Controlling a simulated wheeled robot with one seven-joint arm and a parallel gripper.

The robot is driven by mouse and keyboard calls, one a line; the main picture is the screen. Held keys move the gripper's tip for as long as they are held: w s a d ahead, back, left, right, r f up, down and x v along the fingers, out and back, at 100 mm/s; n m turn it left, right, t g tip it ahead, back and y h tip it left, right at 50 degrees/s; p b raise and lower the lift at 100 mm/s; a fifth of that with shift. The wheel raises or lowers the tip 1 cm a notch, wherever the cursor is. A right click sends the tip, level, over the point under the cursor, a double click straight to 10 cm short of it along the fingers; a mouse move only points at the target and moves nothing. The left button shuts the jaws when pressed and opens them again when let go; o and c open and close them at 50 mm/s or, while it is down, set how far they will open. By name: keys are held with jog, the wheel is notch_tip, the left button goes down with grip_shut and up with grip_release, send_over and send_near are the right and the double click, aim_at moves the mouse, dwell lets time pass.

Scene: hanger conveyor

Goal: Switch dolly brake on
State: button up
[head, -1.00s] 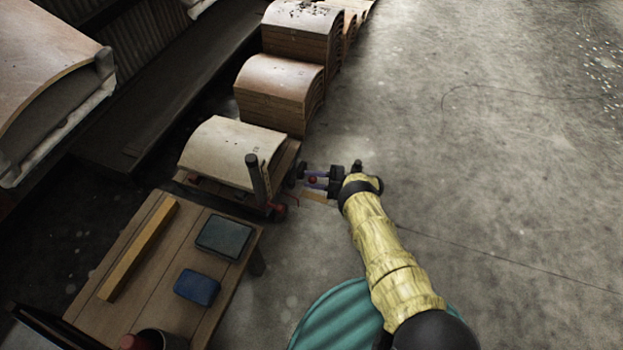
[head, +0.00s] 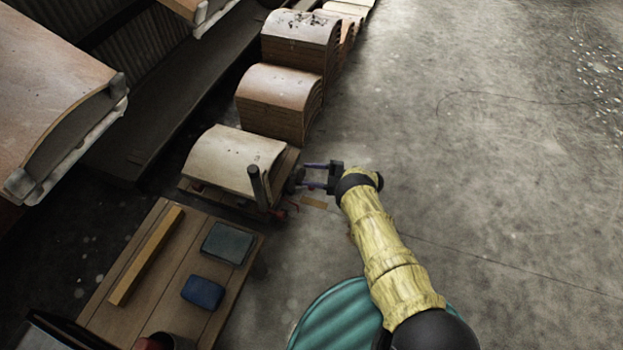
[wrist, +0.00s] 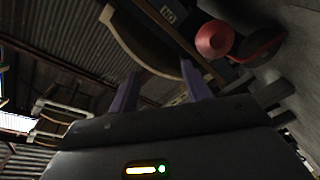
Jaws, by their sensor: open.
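The dolly (head: 284,166) stands low beside the floor lane, carrying a pale curved sheet (head: 232,160). A dark upright post (head: 256,186) rises at its near corner, with small red parts (head: 279,212) low beside it. My gripper (head: 303,177) is open at the dolly's right side, its two purple fingers pointing left at it. In the wrist view the open fingers (wrist: 160,72) have nothing visible between them but background. A red round part (wrist: 214,40) shows up and right of the fingers, apart from them. I cannot tell the brake's setting.
A wooden table (head: 150,235) with a yellow bar (head: 147,256), a dark green box (head: 228,243) and a blue box (head: 203,292) stands at near left. Stacks of curved wood (head: 278,103) lie behind the dolly. A hanging panel (head: 50,85) is at upper left. Floor at right is clear.

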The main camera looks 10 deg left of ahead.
jog(key=shift+r+p, duration=1)
jog(key=shift+r, duration=0.8)
